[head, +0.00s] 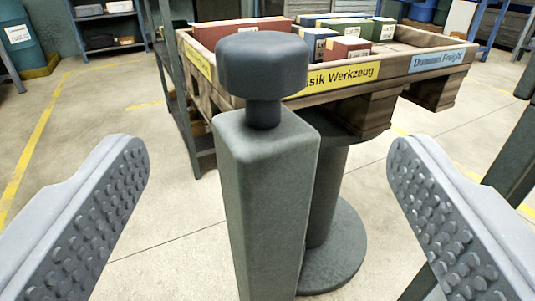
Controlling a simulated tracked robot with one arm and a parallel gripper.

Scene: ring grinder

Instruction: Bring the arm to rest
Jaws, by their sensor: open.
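My gripper (268,190) is open, with one studded grey finger at the left and one at the right of the head view. Nothing is held between the fingers. A grey square post with a round dark knob (262,65) on top stands upright in the gap between them, as seen in the picture. I cannot tell how far the post is from the fingers; no contact shows. The rest of the arm is not in view.
Behind the post, a wooden tray (440,62) with several coloured boxes sits on a round-based pedestal (335,255). A dark metal rack (190,110) stands beside it. A teal barrel (18,45) and shelves (108,20) are at the back left. Concrete floor (110,120) is open at left.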

